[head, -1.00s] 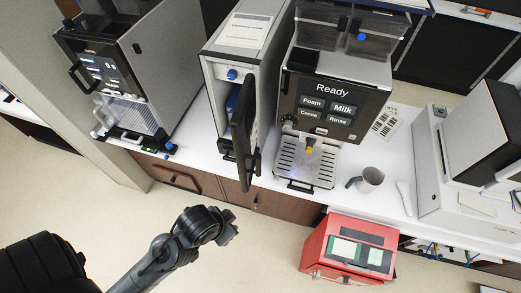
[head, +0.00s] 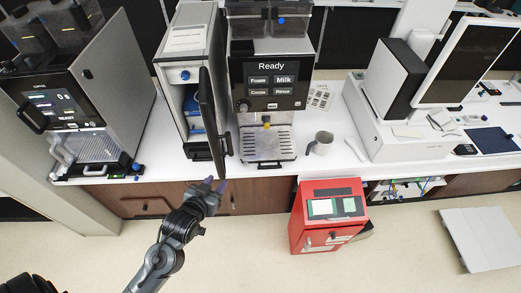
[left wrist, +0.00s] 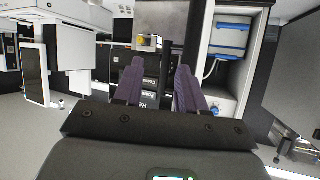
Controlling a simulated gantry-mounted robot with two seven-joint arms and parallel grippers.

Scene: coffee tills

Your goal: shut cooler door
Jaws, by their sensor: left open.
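The cooler (head: 184,38) is a tall, narrow grey-white unit on the counter, left of the coffee machine. Its dark door (head: 207,110) stands open, swung out toward the front on the cooler's right side. A blue container inside the cooler shows in the head view and in the left wrist view (left wrist: 232,38). My left gripper (head: 214,184) is open and empty, just below and in front of the door's lower front end. Its purple fingers also show in the left wrist view (left wrist: 158,85). I cannot tell whether it touches the door. My right gripper is not in view.
The coffee machine (head: 270,70) with its drip tray (head: 266,146) stands close right of the door. A mug (head: 321,144) is further right. A red box unit (head: 327,215) stands below the counter front. Another grey machine (head: 110,85) is left.

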